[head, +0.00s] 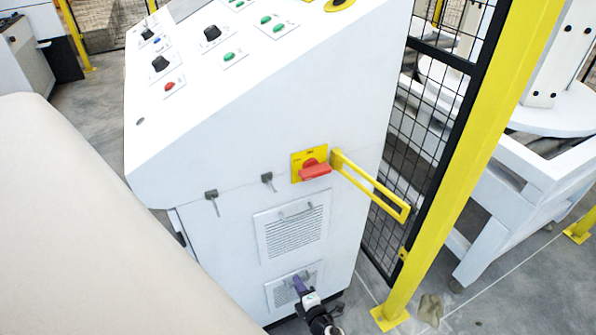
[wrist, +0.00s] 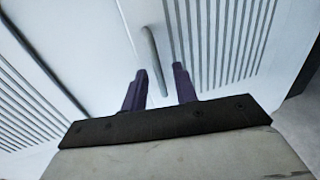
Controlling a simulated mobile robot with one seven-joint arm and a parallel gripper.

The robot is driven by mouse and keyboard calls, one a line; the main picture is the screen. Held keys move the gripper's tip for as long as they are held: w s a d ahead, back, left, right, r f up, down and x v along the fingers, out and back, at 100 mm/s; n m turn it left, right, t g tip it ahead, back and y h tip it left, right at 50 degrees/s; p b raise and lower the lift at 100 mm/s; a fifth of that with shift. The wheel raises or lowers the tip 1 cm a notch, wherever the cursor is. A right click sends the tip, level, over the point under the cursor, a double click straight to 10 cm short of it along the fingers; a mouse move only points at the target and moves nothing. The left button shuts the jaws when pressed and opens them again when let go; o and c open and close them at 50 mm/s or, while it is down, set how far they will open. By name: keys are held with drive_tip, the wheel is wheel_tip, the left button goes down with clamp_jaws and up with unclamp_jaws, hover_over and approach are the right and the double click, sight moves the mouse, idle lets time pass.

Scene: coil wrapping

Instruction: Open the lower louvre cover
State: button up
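The lower louvre cover (head: 280,297) is a white slatted panel low on the white cabinet's face, flush and closed as far as I can see. My gripper (head: 298,282) is in front of it and hides part of it in the head view. In the wrist view, the cover's slats (wrist: 232,45) are at the right, with its pale bar handle (wrist: 152,50) beside them. The two purple fingers of my gripper (wrist: 160,77) are apart. The near end of the handle shows in the gap between them; I cannot tell whether they touch it.
The upper louvre cover (head: 292,235) sits just above, closed. Higher up are a red switch on a yellow plate (head: 311,164) and a yellow bracket (head: 372,188) sticking out rightward. A yellow post (head: 458,160) with black mesh stands right of the cabinet (head: 225,150).

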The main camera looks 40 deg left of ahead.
clamp_jaws()
drive_tip(key=shift+d+f, duration=0.1)
drive_tip(key=shift+d, duration=0.05)
idle(0.4)
